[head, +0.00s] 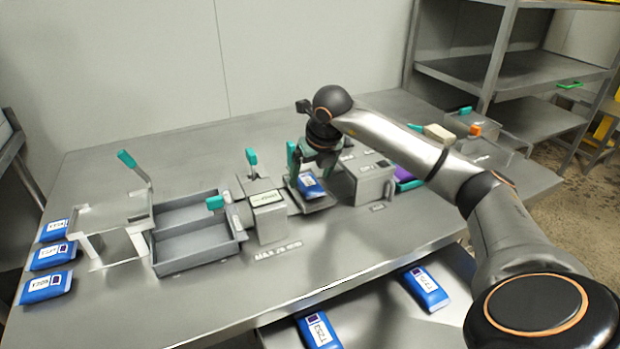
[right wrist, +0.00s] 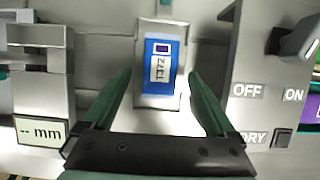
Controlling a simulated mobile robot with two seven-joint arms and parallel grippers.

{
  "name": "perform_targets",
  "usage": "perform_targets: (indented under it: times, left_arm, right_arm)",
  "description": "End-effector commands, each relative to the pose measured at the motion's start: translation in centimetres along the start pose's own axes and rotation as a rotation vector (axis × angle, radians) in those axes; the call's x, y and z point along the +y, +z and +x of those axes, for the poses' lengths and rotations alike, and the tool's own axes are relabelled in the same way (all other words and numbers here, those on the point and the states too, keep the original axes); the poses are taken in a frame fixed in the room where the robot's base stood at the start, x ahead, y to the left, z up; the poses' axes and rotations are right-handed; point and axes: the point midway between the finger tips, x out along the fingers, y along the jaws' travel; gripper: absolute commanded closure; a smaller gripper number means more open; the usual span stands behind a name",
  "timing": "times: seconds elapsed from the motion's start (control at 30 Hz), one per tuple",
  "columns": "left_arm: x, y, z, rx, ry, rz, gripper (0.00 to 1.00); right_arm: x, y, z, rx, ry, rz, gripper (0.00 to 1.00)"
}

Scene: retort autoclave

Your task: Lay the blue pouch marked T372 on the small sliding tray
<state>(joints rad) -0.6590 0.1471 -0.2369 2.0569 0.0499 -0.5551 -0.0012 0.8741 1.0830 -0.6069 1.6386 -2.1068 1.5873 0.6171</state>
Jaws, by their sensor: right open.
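A blue pouch (head: 310,187) lies on the small sliding tray (head: 318,207), between two grey devices. My right gripper (head: 307,165) is above the pouch. In the right wrist view its green fingers (right wrist: 160,85) are open, one to each side of the pouch, with gaps between them and it. My left gripper is out of view.
A gauge with an mm display (head: 267,198) stands left of the tray, a switch box (head: 368,180) right of it. A two-part grey bin (head: 190,262) and several blue pouches (head: 45,287) are further left. Other pouches (head: 427,288) lie on a lower shelf.

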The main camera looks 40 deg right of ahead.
Motion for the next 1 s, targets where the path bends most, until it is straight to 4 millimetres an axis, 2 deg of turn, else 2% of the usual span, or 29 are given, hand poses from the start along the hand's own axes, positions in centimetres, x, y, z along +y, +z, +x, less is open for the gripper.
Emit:
perform_targets:
  times: [0.03,0.2,0.4,0.6,1.0]
  left_arm:
    - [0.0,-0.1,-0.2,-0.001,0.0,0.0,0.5]
    - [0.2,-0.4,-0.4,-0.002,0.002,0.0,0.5]
    - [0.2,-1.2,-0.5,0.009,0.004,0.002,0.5]
    - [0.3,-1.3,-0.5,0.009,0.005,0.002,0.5]
    - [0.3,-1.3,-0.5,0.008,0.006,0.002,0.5]
  right_arm:
    - [-0.1,0.2,-1.4,-0.007,0.0,-0.001,0.09]
    - [0.0,0.2,-5.2,-0.005,0.0,0.0,0.09]
    - [0.0,0.2,-8.6,-0.005,0.0,0.001,0.09]
    - [0.0,0.0,-9.8,-0.001,0.0,0.0,0.09]
    - [0.0,0.0,-9.8,-0.001,0.0,0.001,0.09]
